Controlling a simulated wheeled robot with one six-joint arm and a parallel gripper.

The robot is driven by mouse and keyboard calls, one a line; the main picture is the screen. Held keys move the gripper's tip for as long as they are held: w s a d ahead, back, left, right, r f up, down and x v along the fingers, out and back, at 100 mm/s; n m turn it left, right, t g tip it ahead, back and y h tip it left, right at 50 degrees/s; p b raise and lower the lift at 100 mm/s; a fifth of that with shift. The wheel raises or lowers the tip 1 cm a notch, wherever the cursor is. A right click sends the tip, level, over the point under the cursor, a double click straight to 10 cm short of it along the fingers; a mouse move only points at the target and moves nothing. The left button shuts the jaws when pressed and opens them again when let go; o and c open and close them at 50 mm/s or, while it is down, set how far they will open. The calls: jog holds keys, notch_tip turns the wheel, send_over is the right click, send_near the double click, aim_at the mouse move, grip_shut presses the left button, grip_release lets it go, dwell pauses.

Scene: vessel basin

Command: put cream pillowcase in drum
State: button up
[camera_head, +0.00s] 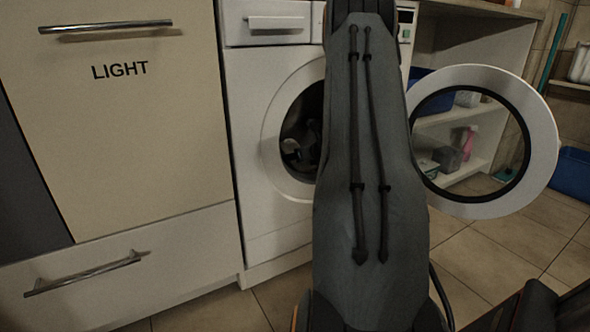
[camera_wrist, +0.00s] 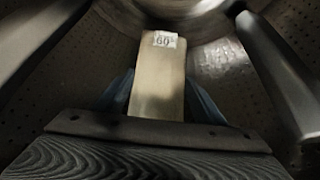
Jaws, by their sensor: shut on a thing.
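The cream pillowcase (camera_wrist: 157,88) shows in the wrist view as a folded cream block with a white "60" tag at its far end. My gripper (camera_wrist: 160,97) is shut on it, with a bluish finger at each side. Around them is the perforated metal wall of the drum (camera_wrist: 70,75), so my gripper and the pillowcase are inside the drum. In the head view the drum opening (camera_head: 296,118) shows dark in the washer's front, partly hidden by my arm. The pillowcase cannot be made out there.
The washer (camera_head: 270,210) has its round door (camera_head: 541,130) swung open to the right. A cream cabinet marked "LIGHT" (camera_head: 120,140) stands at the left. Shelves (camera_head: 465,115) with bottles and boxes are behind the door. A blue bin (camera_head: 572,172) is at the far right.

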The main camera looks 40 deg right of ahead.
jog(key=shift+w+f+b, duration=0.2)
jog(key=shift+f+b, duration=0.1)
jog(key=shift+f, duration=0.25)
jog(key=shift+w+f, duration=0.2)
jog(key=shift+w+d+r+g, duration=0.1)
jog(key=shift+w+r+g, duration=0.1)
jog(key=shift+g, duration=0.4)
jog(key=shift+w+g+y+p, duration=0.3)
jog(key=shift+g+y+p, duration=0.2)
jog(key=shift+g+p, duration=0.35)
jog(key=shift+d+f+b, duration=0.1)
jog(key=shift+f+b, duration=0.9)
jog(key=shift+f, duration=0.5)
jog(key=shift+f, duration=0.3)
jog(key=o, duration=1.3)
jog(key=shift+o, duration=0.2)
